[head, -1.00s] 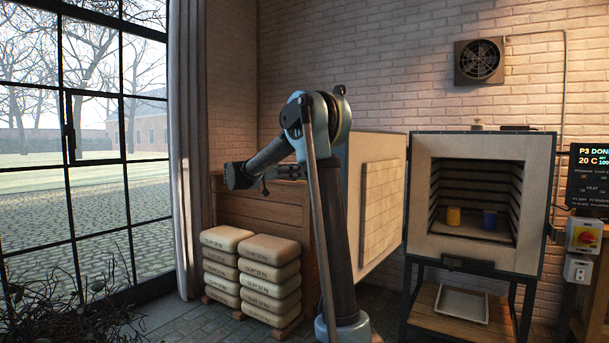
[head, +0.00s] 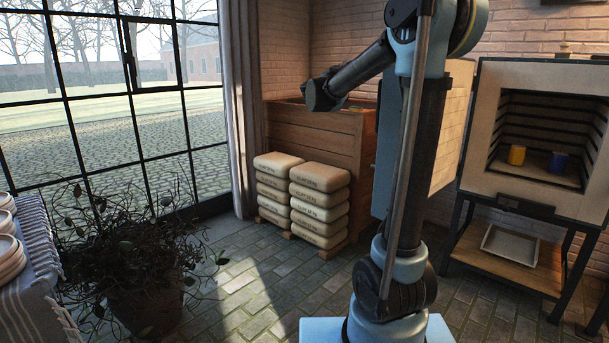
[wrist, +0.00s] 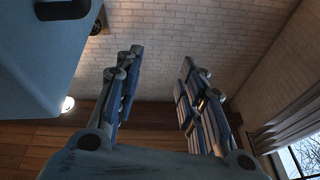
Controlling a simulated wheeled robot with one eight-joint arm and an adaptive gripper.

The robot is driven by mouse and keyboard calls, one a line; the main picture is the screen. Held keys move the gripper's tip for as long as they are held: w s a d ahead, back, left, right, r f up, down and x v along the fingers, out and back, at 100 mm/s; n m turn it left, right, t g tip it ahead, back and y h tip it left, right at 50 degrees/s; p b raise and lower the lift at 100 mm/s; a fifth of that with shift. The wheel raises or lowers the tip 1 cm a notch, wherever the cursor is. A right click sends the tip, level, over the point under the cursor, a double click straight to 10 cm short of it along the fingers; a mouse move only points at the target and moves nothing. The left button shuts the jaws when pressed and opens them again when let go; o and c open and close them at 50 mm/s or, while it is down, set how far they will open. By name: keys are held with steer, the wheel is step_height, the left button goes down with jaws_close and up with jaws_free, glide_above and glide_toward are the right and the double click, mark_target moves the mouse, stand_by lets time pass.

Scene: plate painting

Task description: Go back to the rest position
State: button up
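My arm stands folded in the middle right of the head view, its forearm reaching left and down to the wrist. The gripper is small, dark and unclear there, in front of the wooden crate. In the wrist view my gripper (wrist: 162,60) has its two blue padded fingers spread wide apart. Nothing is between them; only the brick wall (wrist: 190,20) shows beyond.
Stacked clay bags (head: 318,178) stand by a wooden crate (head: 320,135). A potted plant (head: 145,300) is lower left. Plates (head: 10,250) lie at the left edge.

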steer(key=s+a+f+n+g+y, duration=0.1)
steer(key=s+a+f+n+y, duration=0.4)
steer(key=s+f+n+y, duration=0.35)
steer(key=s+a+f+n+g+y, duration=0.1)
steer(key=s+a+f+n+y, duration=0.4)
steer(key=s+f+y, duration=0.45)
steer(key=s+d+f+m+g+h, duration=0.1)
steer(key=s+d+f+g, duration=0.2)
steer(key=s+f, duration=0.6)
steer(key=s+d+f+m+g+h, duration=0.1)
steer(key=s+d+f+g, duration=0.3)
steer(key=s+f, duration=0.6)
steer(key=s+d+f+m+g+h, duration=0.1)
steer(key=s+d+f+g, duration=0.2)
steer(key=s+f, duration=0.7)
steer(key=shift+s+d+f+g+h, duration=0.25)
steer(key=shift+s+g+h, duration=0.15)
steer(key=shift+g, duration=0.7)
